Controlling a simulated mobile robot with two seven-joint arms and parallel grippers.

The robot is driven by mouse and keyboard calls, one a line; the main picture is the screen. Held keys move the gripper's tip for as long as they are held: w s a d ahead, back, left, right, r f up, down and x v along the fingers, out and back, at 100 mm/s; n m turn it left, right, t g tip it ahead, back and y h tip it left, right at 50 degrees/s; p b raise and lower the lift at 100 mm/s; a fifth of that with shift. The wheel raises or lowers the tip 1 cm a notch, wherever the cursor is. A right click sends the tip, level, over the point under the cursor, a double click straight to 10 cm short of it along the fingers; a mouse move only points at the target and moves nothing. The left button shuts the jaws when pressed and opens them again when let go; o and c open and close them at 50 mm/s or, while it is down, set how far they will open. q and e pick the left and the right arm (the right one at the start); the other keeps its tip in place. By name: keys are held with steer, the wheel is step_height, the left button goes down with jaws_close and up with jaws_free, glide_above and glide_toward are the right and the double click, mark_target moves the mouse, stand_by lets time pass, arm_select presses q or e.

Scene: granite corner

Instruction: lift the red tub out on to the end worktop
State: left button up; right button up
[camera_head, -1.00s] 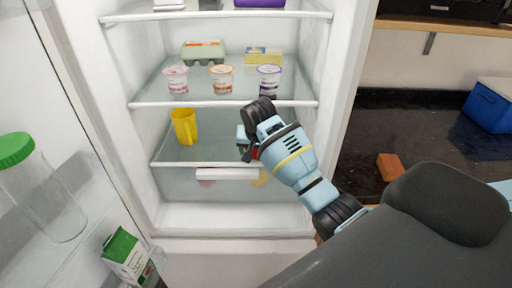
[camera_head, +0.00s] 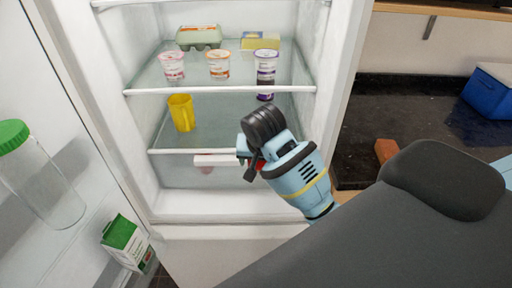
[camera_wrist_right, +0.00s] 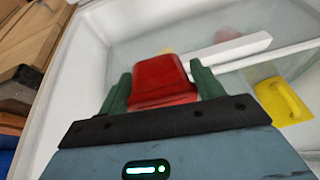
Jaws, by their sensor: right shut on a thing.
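The red tub (camera_wrist_right: 161,80) is between the two green fingers of my right gripper (camera_wrist_right: 163,88) in the right wrist view, and the gripper is shut on it. In the head view only a small red part of the tub (camera_head: 258,164) shows; my right gripper (camera_head: 250,160) hides the rest. The gripper is at the front of the open fridge, near the front edge of the lower glass shelf. The end worktop (camera_head: 350,150) is the dark granite top to the right of the fridge. My left gripper is not in view.
A yellow jug (camera_head: 181,113) stands on the lower shelf. Several pots, an egg box (camera_head: 199,37) and a yellow pack stand on the shelf above. The fridge's right wall (camera_head: 338,90) stands between gripper and worktop. A reddish block (camera_head: 386,150) and a blue box (camera_head: 490,92) are on the worktop.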

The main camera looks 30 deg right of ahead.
steer(key=shift+s+a, duration=0.45)
steer(key=shift+s, duration=0.45)
steer(key=shift+s+a, duration=0.4)
steer(key=shift+s, duration=0.5)
steer(key=shift+s+a, duration=0.45)
steer(key=shift+s, duration=0.45)
steer(key=shift+a+r, duration=0.1)
steer(key=s+a+r+n+y, duration=0.2)
steer(key=s+a+r+n, duration=0.1)
steer(key=a+n, duration=0.2)
steer(key=shift+a+r+n+y, duration=0.15)
steer(key=shift+a+n+y, duration=0.2)
steer(key=shift+n, duration=0.85)
steer(key=shift+d, duration=0.2)
